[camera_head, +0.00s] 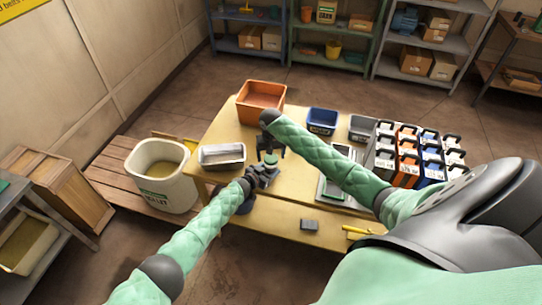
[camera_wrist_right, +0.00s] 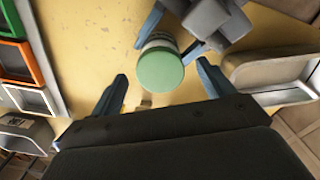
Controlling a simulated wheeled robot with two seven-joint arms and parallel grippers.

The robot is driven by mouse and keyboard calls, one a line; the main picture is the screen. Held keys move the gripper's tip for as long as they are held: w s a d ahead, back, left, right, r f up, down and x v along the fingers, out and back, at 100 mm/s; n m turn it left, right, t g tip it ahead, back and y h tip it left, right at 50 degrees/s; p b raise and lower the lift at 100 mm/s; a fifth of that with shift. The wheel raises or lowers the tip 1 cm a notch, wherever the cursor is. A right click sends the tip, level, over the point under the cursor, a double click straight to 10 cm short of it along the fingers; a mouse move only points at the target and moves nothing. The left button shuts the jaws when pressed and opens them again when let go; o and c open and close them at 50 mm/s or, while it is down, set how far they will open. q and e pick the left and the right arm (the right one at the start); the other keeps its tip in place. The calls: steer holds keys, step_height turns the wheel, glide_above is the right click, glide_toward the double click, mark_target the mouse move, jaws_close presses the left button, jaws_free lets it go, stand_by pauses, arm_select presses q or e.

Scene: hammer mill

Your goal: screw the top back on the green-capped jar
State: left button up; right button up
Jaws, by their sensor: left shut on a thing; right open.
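The green-capped jar (camera_head: 270,159) is upright over the yellow table, between my two grippers. In the right wrist view its round green cap (camera_wrist_right: 161,71) faces the camera, with a pale band of the jar body (camera_wrist_right: 158,42) just behind it. The cap sits over the jar mouth; I cannot tell how tightly it is seated. My left gripper (camera_head: 257,172) is shut on the jar body from the side; its grey body (camera_wrist_right: 212,18) shows in the wrist view. My right gripper (camera_wrist_right: 162,72) is open above, its blue fingers on either side of the cap and apart from it.
A metal pan (camera_head: 222,146) stands left of the jar. An orange crate (camera_head: 262,88), a blue bin (camera_head: 322,130) and a grey bin (camera_head: 361,138) stand behind. A rack of coloured bins (camera_head: 408,172) is right.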

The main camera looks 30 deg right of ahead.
steer(key=shift+r, duration=2.85)
arm_select(q)
steer(key=o, duration=0.9)
steer(key=shift+a, duration=0.1)
steer(key=shift+v, duration=0.8)
arm_select(e)
steer(key=shift+r+p, duration=0.45)
steer(key=shift+r, duration=0.65)
arm_select(q)
steer(key=shift+r+v, duration=0.25)
steer(key=shift+v, duration=2.35)
steer(key=shift+r+v, duration=0.2)
steer(key=shift+v, duration=2.4)
arm_select(e)
steer(key=shift+r, duration=2.4)
